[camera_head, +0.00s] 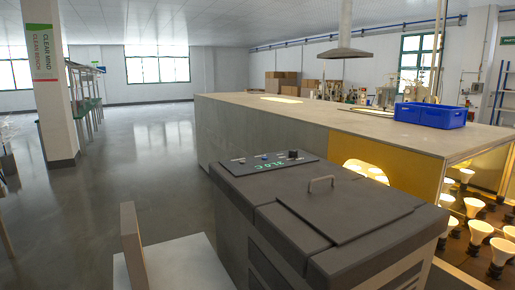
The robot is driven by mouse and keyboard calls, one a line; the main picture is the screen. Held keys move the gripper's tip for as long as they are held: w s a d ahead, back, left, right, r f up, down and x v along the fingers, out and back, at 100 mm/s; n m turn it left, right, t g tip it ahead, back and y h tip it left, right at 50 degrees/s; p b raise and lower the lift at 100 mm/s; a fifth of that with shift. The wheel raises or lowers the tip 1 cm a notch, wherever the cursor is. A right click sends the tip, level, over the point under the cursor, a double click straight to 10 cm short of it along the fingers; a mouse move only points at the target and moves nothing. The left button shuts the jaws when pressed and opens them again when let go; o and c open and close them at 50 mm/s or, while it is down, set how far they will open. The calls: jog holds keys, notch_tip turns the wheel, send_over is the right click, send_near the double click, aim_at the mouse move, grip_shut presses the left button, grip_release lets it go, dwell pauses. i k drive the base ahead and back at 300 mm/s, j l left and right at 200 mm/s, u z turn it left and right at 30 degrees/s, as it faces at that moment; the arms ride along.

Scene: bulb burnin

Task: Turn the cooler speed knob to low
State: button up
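The cooler (330,240), a dark grey box, stands in the near middle of the head view. Its sloped control panel (240,170) is at the back left of its top. The panel carries a green lit display (268,163), a small blue control (264,157) and a raised black knob (293,154) near its right end. The black knob looks like the speed knob, but its markings and pointer direction are too small to read. My gripper is not in view, and nothing is seen touching the panel or knob.
A lid with a metal handle (321,183) covers the cooler's top. Behind is a long bench (300,112) with a blue crate (431,115). Lit bulbs (480,230) stand at the right. A pale upright board (132,245) is at lower left. Open floor (150,150) lies left.

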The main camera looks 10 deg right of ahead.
aim_at(292, 152)
jog(key=i+j+u, duration=0.2)
jog(key=j+u, duration=0.15)
jog(key=i+j+u, duration=0.95)
jog(key=i, duration=0.2)
jog(key=i+z, duration=0.25)
jog(key=i, duration=0.35)
jog(key=i+j+z, duration=0.25)
jog(key=i, duration=0.3)
jog(key=i+z, duration=0.25)
jog(key=i, duration=1)
jog(key=i+z, duration=0.25)
jog(key=i, duration=0.3)
jog(key=i+j+z, duration=0.25)
jog(key=i, duration=0.3)
jog(key=i+l+z, duration=0.1)
jog(key=i+z, duration=1.2)
jog(key=i+j+z, duration=0.15)
jog(key=i+z, duration=0.3)
jog(key=i, duration=0.15)
jog(key=i+l+z, duration=0.15)
jog(key=i+z, duration=0.65)
jog(key=z, duration=0.2)
